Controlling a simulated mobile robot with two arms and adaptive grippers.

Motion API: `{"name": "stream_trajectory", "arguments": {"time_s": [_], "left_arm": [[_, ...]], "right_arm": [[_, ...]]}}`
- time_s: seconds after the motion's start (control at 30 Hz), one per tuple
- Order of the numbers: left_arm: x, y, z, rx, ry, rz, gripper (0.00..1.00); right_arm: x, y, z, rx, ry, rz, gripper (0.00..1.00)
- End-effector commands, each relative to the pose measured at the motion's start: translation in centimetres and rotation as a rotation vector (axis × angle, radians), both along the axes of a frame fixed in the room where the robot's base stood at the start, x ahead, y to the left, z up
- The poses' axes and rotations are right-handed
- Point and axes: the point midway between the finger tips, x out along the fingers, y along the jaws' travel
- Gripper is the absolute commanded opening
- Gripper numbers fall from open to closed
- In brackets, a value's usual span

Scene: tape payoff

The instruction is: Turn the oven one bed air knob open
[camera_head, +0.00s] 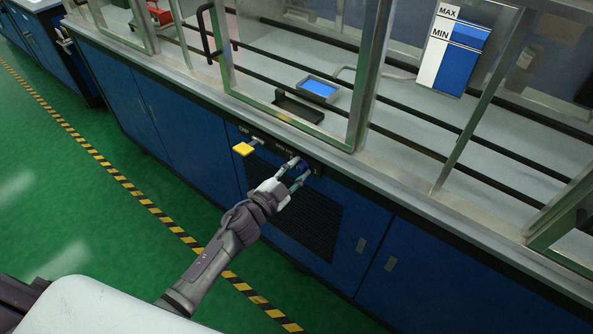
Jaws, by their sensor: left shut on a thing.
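A small blue knob (303,168) sits on the dark control strip along the front of the blue bench, below the worktop edge. My left gripper (298,171) reaches up to it from below, with its fingers closed around the knob. The fingers hide part of the knob, and I cannot make out its marking or how far it is turned. My right gripper is not in this view.
A yellow handle (243,148) sticks out of the same strip, left of my gripper. A dark vent grille (318,222) lies below. A glass-fronted hood stands on the worktop, with a small blue-screened box (318,88) inside. The green floor (75,190) is clear.

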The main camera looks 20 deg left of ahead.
Motion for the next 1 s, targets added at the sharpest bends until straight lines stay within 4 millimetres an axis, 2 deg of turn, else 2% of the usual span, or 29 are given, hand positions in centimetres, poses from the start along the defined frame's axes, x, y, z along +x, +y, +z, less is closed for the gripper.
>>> {"name": "stream_trajectory", "arguments": {"time_s": [0.6, 1.0], "left_arm": [[0.1, -0.2, 0.0, 0.541, -0.203, 0.0, 0.0], [0.1, -0.2, 0.0, 0.779, -0.289, 0.0, 0.0]], "right_arm": [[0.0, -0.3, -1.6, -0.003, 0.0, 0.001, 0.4], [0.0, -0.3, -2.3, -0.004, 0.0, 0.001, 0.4]]}}
